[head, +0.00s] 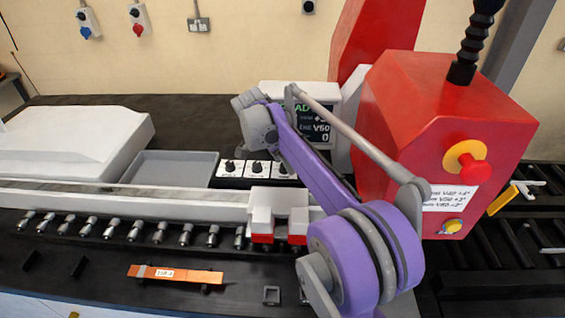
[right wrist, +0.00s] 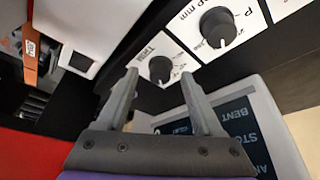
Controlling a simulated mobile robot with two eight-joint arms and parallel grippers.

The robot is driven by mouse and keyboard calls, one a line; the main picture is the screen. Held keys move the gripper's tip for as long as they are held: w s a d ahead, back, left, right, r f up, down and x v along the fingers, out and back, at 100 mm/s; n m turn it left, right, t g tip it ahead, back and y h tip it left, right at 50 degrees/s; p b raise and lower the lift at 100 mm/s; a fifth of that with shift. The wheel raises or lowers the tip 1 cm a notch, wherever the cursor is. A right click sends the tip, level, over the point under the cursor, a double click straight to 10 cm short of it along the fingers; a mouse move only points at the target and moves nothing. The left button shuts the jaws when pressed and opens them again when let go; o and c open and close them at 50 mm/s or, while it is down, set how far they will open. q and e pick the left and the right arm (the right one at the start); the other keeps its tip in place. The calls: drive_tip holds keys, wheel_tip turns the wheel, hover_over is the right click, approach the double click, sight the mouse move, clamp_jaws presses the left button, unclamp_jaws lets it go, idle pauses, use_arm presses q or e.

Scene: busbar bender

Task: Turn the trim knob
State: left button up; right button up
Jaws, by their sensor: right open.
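The trim knob (right wrist: 160,68) is a dark round knob on a white plate labelled TRIM, seen in the right wrist view. In the head view it appears to be the rightmost knob (head: 282,169) of the row, partly covered by my purple right arm. My right gripper (right wrist: 159,76) is open, its two grey fingers pointing at the trim knob, one on each side of it in the picture. I cannot tell whether they touch it. The fingertips are hidden behind my arm in the head view. My left gripper is not in view.
Another knob marked mm (right wrist: 217,28) sits beside the trim knob. A display screen (head: 313,122) stands close behind my arm. The red machine housing (head: 440,115) rises on the right. White-and-red blocks (head: 278,212) and an orange bar (head: 176,275) lie in front; a grey tray (head: 170,169) is left.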

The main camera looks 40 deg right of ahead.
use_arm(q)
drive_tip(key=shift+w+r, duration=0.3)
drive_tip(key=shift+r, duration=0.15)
use_arm(e)
drive_tip(key=v, duration=1)
drive_tip(key=shift+a+r, duration=0.2)
drive_tip(key=shift+s, duration=0.1)
